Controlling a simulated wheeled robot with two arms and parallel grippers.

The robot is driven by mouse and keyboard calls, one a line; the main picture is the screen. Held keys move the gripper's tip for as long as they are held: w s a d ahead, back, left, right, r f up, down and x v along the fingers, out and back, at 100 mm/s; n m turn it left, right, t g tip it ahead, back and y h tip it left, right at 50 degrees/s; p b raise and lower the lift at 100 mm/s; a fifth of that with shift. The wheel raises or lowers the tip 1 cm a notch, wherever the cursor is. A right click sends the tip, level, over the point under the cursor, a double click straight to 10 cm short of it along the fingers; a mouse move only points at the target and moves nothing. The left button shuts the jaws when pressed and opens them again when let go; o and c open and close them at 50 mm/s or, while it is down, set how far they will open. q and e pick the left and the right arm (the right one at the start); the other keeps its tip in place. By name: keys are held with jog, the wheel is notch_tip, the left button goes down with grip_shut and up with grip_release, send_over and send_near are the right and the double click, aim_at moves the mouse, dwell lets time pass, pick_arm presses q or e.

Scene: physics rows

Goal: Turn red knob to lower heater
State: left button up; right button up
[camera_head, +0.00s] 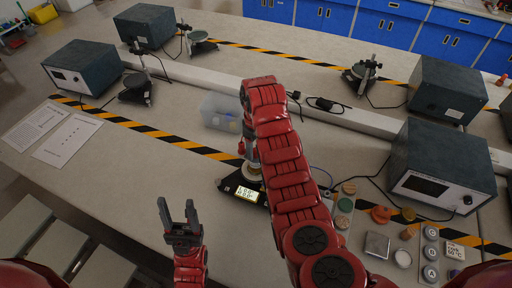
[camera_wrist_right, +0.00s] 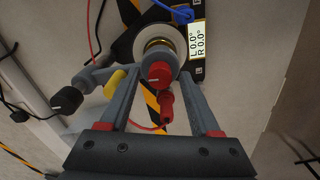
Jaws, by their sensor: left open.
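The instrument, with a lit display (camera_head: 246,193), stands on the table below my right arm. In the right wrist view, its display (camera_wrist_right: 198,40) reads L 0.0° and R 0.0°. The red knob (camera_wrist_right: 160,73) sits on the front of a pale round part with a brass ring. My right gripper (camera_wrist_right: 158,82) points at it, with one finger on each side and apparent gaps; contact cannot be judged. A black knob (camera_wrist_right: 67,99) with a white mark is to the left. My left gripper (camera_head: 178,213) is open and empty near the front edge.
A red plug (camera_wrist_right: 166,108) is just below the red knob, between the fingers. A clear bin (camera_head: 220,111) stands behind the instrument. A grey power box (camera_head: 440,160), cables and several small discs and blocks are at right. The table left of the instrument is mostly clear.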

grip_shut()
